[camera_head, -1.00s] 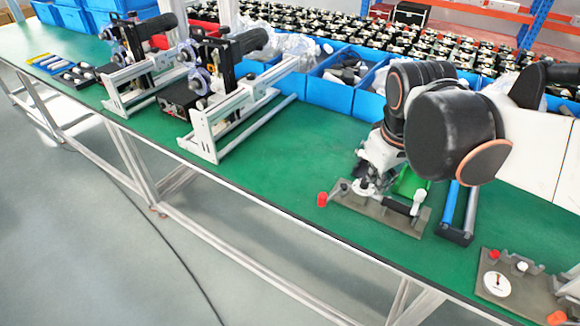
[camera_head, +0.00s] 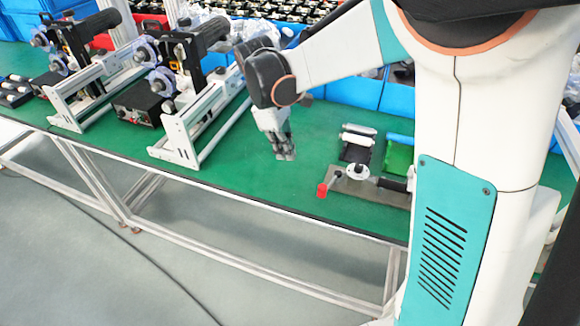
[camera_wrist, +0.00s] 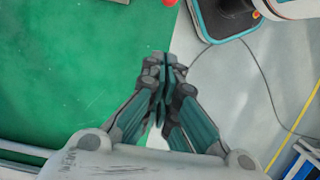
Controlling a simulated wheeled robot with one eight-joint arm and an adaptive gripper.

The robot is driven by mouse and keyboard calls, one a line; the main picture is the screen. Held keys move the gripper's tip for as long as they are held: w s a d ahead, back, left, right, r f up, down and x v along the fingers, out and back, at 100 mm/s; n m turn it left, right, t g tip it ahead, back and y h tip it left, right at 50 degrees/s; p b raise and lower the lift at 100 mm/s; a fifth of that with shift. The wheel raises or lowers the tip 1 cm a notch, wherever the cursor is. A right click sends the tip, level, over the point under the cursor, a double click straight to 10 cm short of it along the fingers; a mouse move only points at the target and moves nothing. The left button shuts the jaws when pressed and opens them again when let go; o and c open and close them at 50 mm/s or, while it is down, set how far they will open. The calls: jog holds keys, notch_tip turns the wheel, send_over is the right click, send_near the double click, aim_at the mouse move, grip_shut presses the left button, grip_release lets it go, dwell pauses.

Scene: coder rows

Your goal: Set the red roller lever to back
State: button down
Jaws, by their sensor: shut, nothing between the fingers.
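The red roller lever's knob (camera_head: 322,190) stands at the front left of a grey base plate (camera_head: 385,194), close to the table's front edge. Its short arm slants up and right toward a white round hub (camera_head: 358,172). In the wrist view a red knob (camera_wrist: 170,2) is cut by the top edge. My gripper (camera_head: 287,155) is shut and empty, pointing down over bare green table to the left of the lever, apart from it. The fingertips meet in the wrist view (camera_wrist: 162,60). The plate's right end is hidden behind my body.
A black tray with rollers (camera_head: 358,147) and a green block (camera_head: 399,153) stand behind the plate. White-framed machines (camera_head: 190,125) stand on the left of the table. Blue bins (camera_head: 352,92) line the back. Bare green table lies around my gripper.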

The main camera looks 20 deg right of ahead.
jog(key=shift+w+a+f, duration=0.1)
jog(key=shift+a, duration=0.05)
jog(key=b+x, duration=0.4)
jog(key=x, duration=0.6)
jog(key=shift+f, duration=0.2)
jog(key=s+d, duration=0.1)
jog(key=s+d+b, duration=0.1)
jog(key=d, duration=0.1)
jog(key=shift+s+d+r, duration=0.15)
jog(key=shift+r, duration=0.05)
jog(key=shift+s, duration=0.15)
jog(key=shift+s+d+n, duration=0.1)
jog(key=shift+s+n, duration=0.15)
jog(key=shift+n, duration=0.15)
